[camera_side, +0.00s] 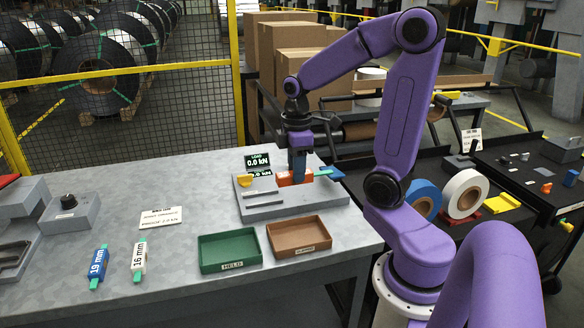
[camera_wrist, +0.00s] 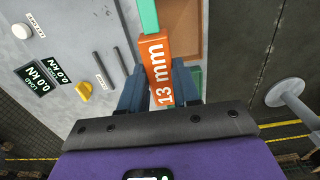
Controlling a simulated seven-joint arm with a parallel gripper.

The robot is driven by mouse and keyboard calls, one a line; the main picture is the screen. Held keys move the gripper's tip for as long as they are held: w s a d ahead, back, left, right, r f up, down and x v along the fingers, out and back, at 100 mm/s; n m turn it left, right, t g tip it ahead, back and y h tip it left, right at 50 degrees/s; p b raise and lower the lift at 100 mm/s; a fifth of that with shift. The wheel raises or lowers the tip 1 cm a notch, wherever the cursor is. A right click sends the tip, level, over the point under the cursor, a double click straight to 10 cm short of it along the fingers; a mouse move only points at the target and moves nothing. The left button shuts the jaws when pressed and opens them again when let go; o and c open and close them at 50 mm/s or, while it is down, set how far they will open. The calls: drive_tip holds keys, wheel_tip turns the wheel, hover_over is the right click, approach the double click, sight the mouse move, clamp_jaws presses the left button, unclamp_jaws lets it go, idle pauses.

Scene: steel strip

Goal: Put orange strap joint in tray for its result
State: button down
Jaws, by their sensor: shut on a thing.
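The orange strap joint (camera_side: 284,180), marked 13 mm, is at the grey test block (camera_side: 290,206) in the side view. Teal strap comes out of its right end. In the wrist view the joint (camera_wrist: 158,62) stands between my two fingers, its label readable. My gripper (camera_side: 297,174) points down and is shut on it; its fingers (camera_wrist: 160,90) hide part of the joint. I cannot tell whether the joint rests on the block. A green tray (camera_side: 230,267) labelled HELD and a brown tray (camera_side: 299,250), its label unclear, sit in front; both look empty.
Displays (camera_side: 258,162) behind the block read 0.0 kN. A blue 19 mm joint (camera_side: 98,265) and a white 16 mm joint (camera_side: 138,258) lie on the table at left. A yellow knob (camera_wrist: 83,90) stands on the block. The table's middle is mostly clear around a sign card (camera_side: 160,217).

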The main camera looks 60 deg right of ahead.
sight(288, 185)
drive_tip(key=c, duration=1.8)
unclamp_jaws()
clamp_jaws()
drive_tip(key=shift+w, duration=0.15)
drive_tip(key=shift+m, duration=0.9)
drive_tip(key=w+f, duration=0.2)
drive_tip(key=w, duration=0.1)
drive_tip(key=shift+a+f, duration=0.3)
drive_tip(key=shift+a, duration=0.05)
drive_tip(key=shift+a+f+m, duration=0.25)
drive_tip(key=shift+f+m, duration=0.05)
drive_tip(key=shift+f, duration=0.15)
drive_tip(key=shift+s+a+f, duration=0.2)
drive_tip(key=shift+s+f, duration=0.15)
drive_tip(key=shift+f, duration=0.1)
drive_tip(key=shift+s+a+f+m, duration=0.2)
drive_tip(key=shift+s+f+m, duration=0.3)
drive_tip(key=shift+s, duration=0.15)
drive_tip(key=shift+m, duration=0.6)
drive_tip(key=shift+s+a+f, duration=0.1)
drive_tip(key=shift+s+f, duration=0.15)
drive_tip(key=shift+s, duration=0.4)
drive_tip(key=shift+s+a+f, duration=0.1)
drive_tip(key=shift+s+f, duration=0.2)
drive_tip(key=shift+s, duration=0.3)
drive_tip(key=shift+s+a+f, duration=0.1)
drive_tip(key=shift+s+f, duration=0.15)
drive_tip(key=shift+s, duration=0.4)
